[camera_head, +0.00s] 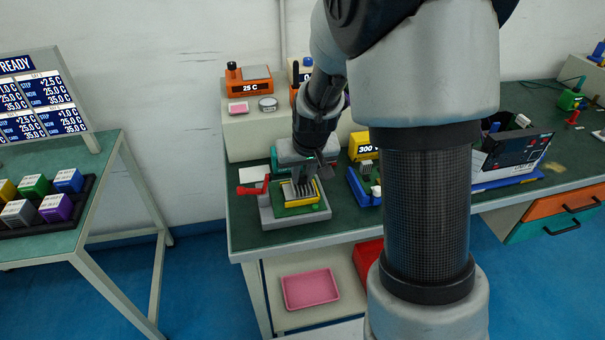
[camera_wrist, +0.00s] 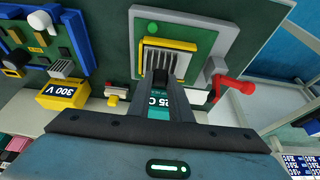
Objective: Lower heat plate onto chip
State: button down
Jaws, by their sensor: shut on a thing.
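A fixture with a pale grey base (camera_head: 268,217) stands at the bench's front left corner and carries a green board (camera_head: 296,211). A yellow frame (camera_head: 313,206) sits on the board around a grey finned block, which I take to be the heat plate (camera_head: 300,190). The fins and frame (camera_wrist: 193,62) also show in the wrist view. My gripper (camera_head: 306,177) points down over the fixture, its fingertips (camera_wrist: 164,76) close together at the edge of the fins. It looks shut on the heat plate. The chip and the plate's underside are hidden.
A red lever (camera_head: 252,188) stands at the fixture's left, close to my gripper. A blue tray (camera_head: 359,187) and a yellow 300 V unit (camera_head: 362,146) stand to the right. An orange 25 C unit (camera_head: 249,86) is on the shelf behind.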

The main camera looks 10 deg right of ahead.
jog(key=c, duration=1.5)
grip_release()
jog(key=shift+c, duration=0.2)
jog(key=s+f+p+v, duration=0.15)
jog(key=p+v, duration=0.75)
jog(key=v, duration=2)
jog(key=s+r+t+p, duration=0.1)
jog(key=s+r+p, duration=0.4)
jog(key=s+r, duration=0.3)
jog(key=s, duration=0.4)
jog(key=shift+r+p, duration=0.3)
